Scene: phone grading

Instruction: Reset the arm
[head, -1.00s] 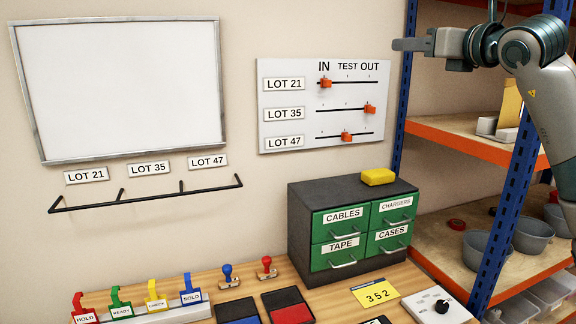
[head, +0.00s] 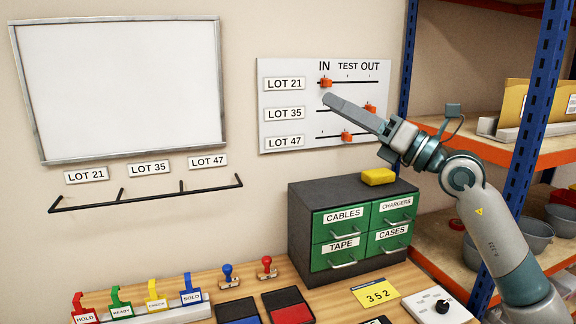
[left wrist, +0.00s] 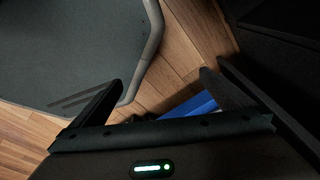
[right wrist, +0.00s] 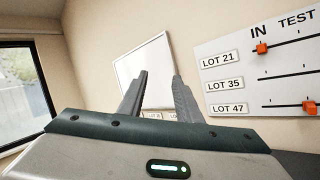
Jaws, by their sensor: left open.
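My right arm comes in from the right in the head view. Its gripper (head: 328,98) points up and left in front of the slider board (head: 273,72), over the area near the LOT 21 and LOT 35 rows. In the right wrist view, its two fingers (right wrist: 160,75) stand apart with nothing between them. My left gripper does not show in the head view. In the left wrist view, its fingers (left wrist: 160,80) are spread and empty above a wooden floor, with a grey panel and a blue strip below.
The board's orange sliders sit at IN for LOT 21 (head: 326,82), near OUT for LOT 35 (head: 370,107) and mid-track for LOT 47 (head: 346,135). A drawer cabinet (head: 300,220) bearing a yellow block (head: 378,176) stands below. A blue shelf post (head: 540,110) is close to the right arm.

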